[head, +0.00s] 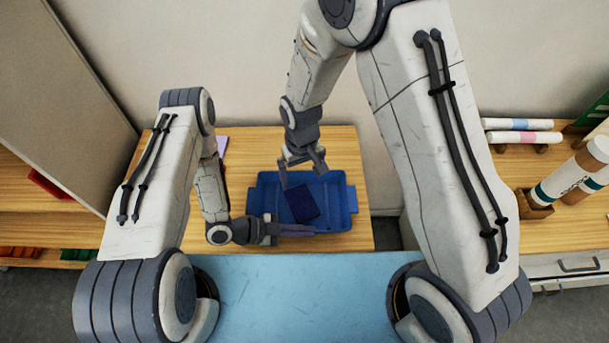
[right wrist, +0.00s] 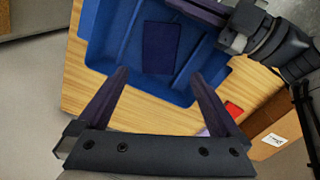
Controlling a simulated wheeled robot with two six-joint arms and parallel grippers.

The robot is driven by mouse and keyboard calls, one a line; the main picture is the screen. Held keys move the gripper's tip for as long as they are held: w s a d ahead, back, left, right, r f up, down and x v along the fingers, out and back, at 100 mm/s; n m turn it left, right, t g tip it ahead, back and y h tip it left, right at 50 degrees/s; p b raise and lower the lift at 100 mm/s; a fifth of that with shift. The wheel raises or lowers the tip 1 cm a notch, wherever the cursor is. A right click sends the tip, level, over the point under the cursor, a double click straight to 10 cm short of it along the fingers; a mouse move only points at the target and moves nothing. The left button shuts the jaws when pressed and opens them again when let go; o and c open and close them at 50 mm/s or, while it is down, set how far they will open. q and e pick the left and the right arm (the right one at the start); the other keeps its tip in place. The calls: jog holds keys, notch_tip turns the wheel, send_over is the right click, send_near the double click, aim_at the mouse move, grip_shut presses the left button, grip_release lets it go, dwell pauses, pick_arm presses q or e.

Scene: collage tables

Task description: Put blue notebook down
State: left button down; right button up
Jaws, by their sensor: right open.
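The dark blue notebook (head: 301,203) lies inside the blue tray (head: 349,199), on its floor as far as I can see. In the right wrist view the notebook (right wrist: 160,48) shows beyond my fingertips, in the tray (right wrist: 108,30). My right gripper (head: 302,171) is over the back part of the tray, its fingers spread. In the right wrist view my right gripper (right wrist: 160,74) is open with nothing between its fingers. My left gripper (head: 297,231) is at the tray's front edge, pointing right. Its jaws are seen edge-on, so their opening is unclear.
The tray stands on a wooden table (head: 345,145). A light blue surface (head: 300,300) is in front. A small red item (right wrist: 234,111) lies beside the tray.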

jog(key=s+d+r+n, duration=0.1)
jog(key=s+d+r, duration=0.1)
jog(key=s+r, duration=0.7)
jog(key=s+d+r+n+y, duration=0.1)
jog(key=s+d+r, duration=0.1)
jog(key=s+r, duration=0.8)
jog(key=shift+d+r+n, duration=0.35)
jog(key=shift+r+n, duration=0.05)
jog(key=shift+r, duration=0.1)
jog(key=shift+w, duration=0.1)
pick_arm(q)
jog(key=c, duration=1)
grip_release()
